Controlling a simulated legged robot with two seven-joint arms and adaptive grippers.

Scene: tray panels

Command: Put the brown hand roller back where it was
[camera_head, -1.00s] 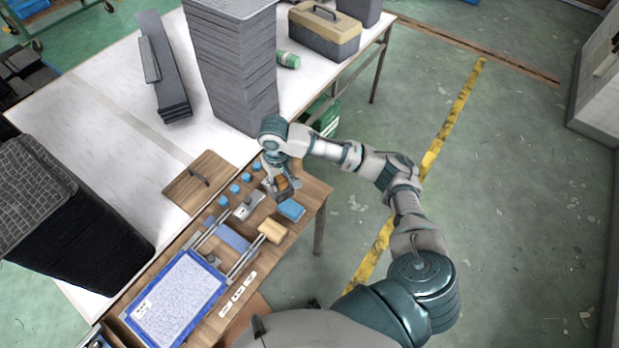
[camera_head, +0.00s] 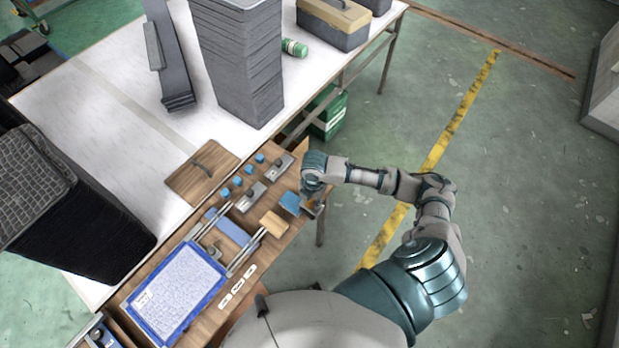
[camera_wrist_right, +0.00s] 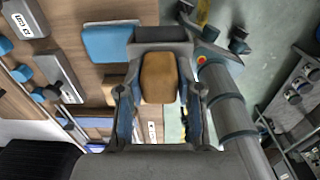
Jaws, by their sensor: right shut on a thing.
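My right gripper (camera_head: 313,208) is at the right edge of the wooden work board, beside the blue block (camera_head: 290,202). In the right wrist view the gripper (camera_wrist_right: 160,100) is shut on the brown hand roller (camera_wrist_right: 158,77), which shows as a rounded brown piece between the fingers. In the head view only a small orange-brown part of the roller shows under the wrist. The blue block (camera_wrist_right: 110,43) shows up and left of the fingers in the wrist view. Whether the roller touches anything below cannot be told. My left gripper is not in view.
Two grey metal tools (camera_head: 250,197) (camera_head: 278,165), several blue knobs (camera_head: 237,181) and a tan block (camera_head: 273,223) stand on the board. A wooden lid (camera_head: 202,173) lies behind. A blue-framed tray (camera_head: 172,295) is at the front left. Open floor lies right.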

